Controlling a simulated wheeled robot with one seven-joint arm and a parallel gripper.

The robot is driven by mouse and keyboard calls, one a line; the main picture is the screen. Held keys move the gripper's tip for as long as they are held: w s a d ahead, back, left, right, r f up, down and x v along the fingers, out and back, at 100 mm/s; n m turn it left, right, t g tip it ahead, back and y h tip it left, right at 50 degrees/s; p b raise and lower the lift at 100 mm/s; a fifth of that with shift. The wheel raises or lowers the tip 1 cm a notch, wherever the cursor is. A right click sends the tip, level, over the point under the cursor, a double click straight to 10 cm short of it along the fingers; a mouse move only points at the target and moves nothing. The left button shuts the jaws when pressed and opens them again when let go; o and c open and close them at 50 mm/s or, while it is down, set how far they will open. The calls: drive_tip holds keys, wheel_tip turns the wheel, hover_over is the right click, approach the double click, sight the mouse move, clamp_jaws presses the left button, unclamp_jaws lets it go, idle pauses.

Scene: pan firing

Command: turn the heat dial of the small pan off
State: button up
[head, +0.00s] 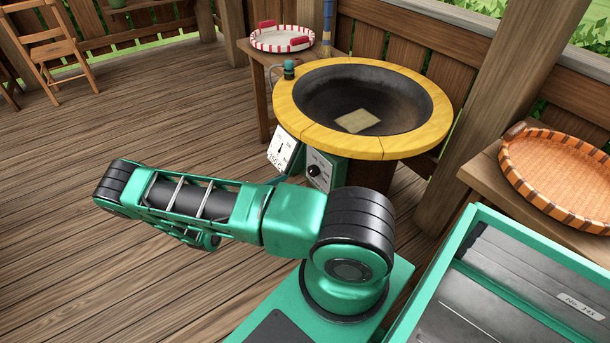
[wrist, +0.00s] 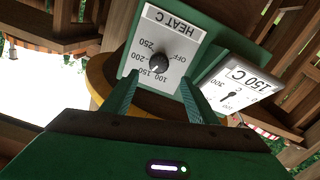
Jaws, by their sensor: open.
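The small pan (head: 325,98) is dark and wide, set in a yellow rim, with a pale square piece (head: 358,121) lying in it. Its heat dial (head: 314,171) is a black round knob on a white plate on the green box below the rim. In the wrist view the dial (wrist: 158,65) shows upside down, with OFF and temperature marks around it. Its exact setting is too small to read surely. My gripper (wrist: 159,88) is open and empty, its two green fingers on either side of the dial's place in the picture. I cannot tell whether they touch it.
A white gauge (head: 282,148) labelled 150 C hangs beside the dial box; it is also at right in the wrist view (wrist: 232,90). An orange woven tray (head: 560,170) is on a right table. A striped tray (head: 281,37) stands behind.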

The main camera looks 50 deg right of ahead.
sight(310, 172)
drive_tip(key=x, duration=0.9)
drive_tip(key=shift+s+d, duration=0.1)
drive_tip(key=shift+d, duration=0.05)
drive_tip(key=c, duration=1.1)
